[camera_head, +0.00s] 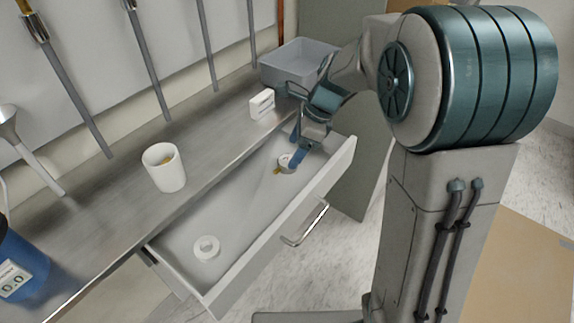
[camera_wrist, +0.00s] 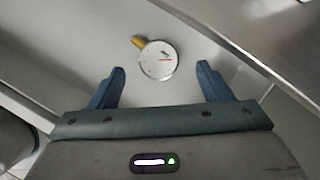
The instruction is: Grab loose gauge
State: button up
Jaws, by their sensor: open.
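The loose gauge (camera_wrist: 158,60) is a round white dial with a dark needle and a brass stem. It lies in the open drawer (camera_head: 190,253). In the head view the gauge (camera_head: 286,166) is at the drawer's far end, partly covered by my gripper. My gripper (camera_head: 296,152) reaches down into the drawer at the gauge. In the wrist view my gripper (camera_wrist: 162,84) has its two blue fingers wide apart. The gauge lies just beyond the fingertips, roughly centred between them, with nothing held.
A white ring (camera_head: 206,248) lies in the drawer's near end. The counter (camera_head: 110,215) holds a white cup (camera_head: 164,168), a small white block (camera_head: 262,103) and a grey bin (camera_head: 299,62). The drawer front with its handle (camera_head: 305,222) borders the space. The drawer's middle is clear.

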aim_at(287, 160)
jog(key=b+x, duration=0.1)
jog(key=x, duration=0.3)
jog(key=shift+s+r, duration=0.1)
jog(key=c, duration=1.1)
jog(key=shift+r, duration=0.15)
